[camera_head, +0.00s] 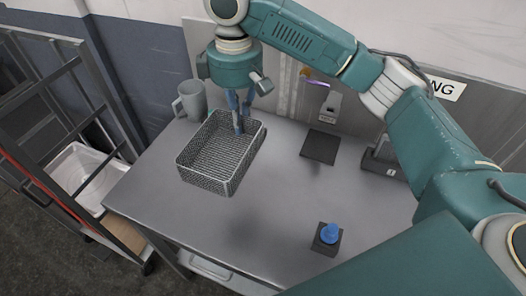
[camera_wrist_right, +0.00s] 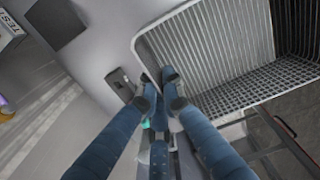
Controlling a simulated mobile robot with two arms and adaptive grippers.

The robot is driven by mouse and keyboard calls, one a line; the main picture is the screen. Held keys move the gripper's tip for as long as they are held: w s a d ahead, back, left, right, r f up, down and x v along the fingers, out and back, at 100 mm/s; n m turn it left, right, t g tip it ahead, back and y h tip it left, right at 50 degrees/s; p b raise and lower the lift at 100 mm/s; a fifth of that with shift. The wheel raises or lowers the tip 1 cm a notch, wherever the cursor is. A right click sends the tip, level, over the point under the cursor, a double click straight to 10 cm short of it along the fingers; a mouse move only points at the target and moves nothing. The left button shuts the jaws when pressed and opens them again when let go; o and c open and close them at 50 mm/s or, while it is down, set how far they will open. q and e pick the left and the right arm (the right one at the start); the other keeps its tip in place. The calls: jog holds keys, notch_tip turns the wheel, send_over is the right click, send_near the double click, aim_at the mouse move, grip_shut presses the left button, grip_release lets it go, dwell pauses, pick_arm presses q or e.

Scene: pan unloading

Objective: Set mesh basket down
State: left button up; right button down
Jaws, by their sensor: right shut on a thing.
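The grey wire mesh basket (camera_head: 222,160) is over the left part of the steel table (camera_head: 283,200), open side up. I cannot tell for certain whether its base touches the tabletop. In the right wrist view, the blue fingers (camera_wrist_right: 172,88) pinch the rim of the basket (camera_wrist_right: 215,60), which extends to the upper right. The basket looks empty. My left gripper does not show.
A grey mug (camera_head: 190,100) stands behind the basket. A dark square pad (camera_head: 320,147) lies right of it, and a box with a blue button (camera_head: 328,236) is near the front. A rack (camera_head: 62,120) with a white bin (camera_head: 85,175) stands left. The table's middle is clear.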

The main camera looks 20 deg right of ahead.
jog(key=p, duration=0.1)
send_over(246, 178)
notch_tip(246, 178, down, 7)
notch_tip(246, 178, down, 7)
jog(key=shift+r+p, duration=0.2)
jog(key=shift+p, duration=0.6)
jog(key=shift+w+f+p, duration=0.1)
jog(key=shift+f+p, duration=0.35)
jog(key=shift+f, duration=2.1)
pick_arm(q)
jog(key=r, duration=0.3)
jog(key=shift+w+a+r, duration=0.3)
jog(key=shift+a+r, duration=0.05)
pick_arm(e)
jog(key=c, duration=2.4)
grip_release()
jog(key=shift+f, duration=0.1)
jog(key=o, duration=0.5)
